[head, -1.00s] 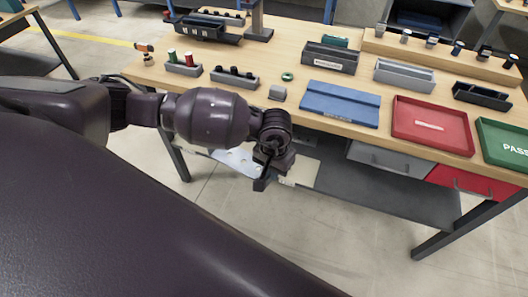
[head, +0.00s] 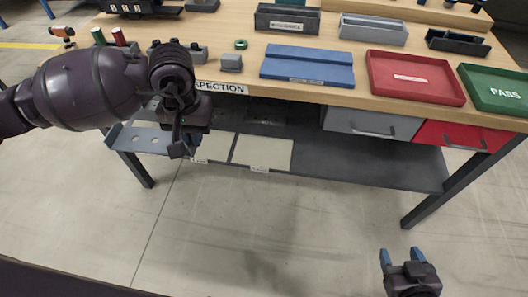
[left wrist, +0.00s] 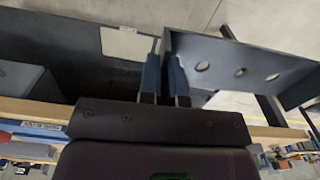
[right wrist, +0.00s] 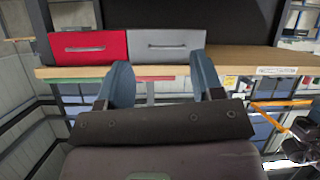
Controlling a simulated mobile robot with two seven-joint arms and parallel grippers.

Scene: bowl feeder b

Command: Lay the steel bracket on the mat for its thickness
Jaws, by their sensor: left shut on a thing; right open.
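The steel bracket (head: 143,139) is a grey angled plate with round holes, held in front of the bench below its top. My left gripper (head: 178,148) is shut on it. In the left wrist view the bracket (left wrist: 225,66) extends right from between the blue fingers (left wrist: 165,72), showing several holes and a raised flange. A flat blue mat (head: 308,70) with a pale label lies on the bench top, right of and above the left gripper in the head view. My right gripper (head: 403,257) is open and empty, low at the right; its fingers also show in the right wrist view (right wrist: 165,82).
The wooden bench edge (head: 300,97) lies between bracket and mat. A grey block (head: 231,63) and green ring (head: 241,44) are left of the mat, a red tray (head: 415,78) and green tray (head: 497,88) right. Drawers (head: 373,121) hang beneath. Pale panels (head: 262,152) lie on the lower shelf.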

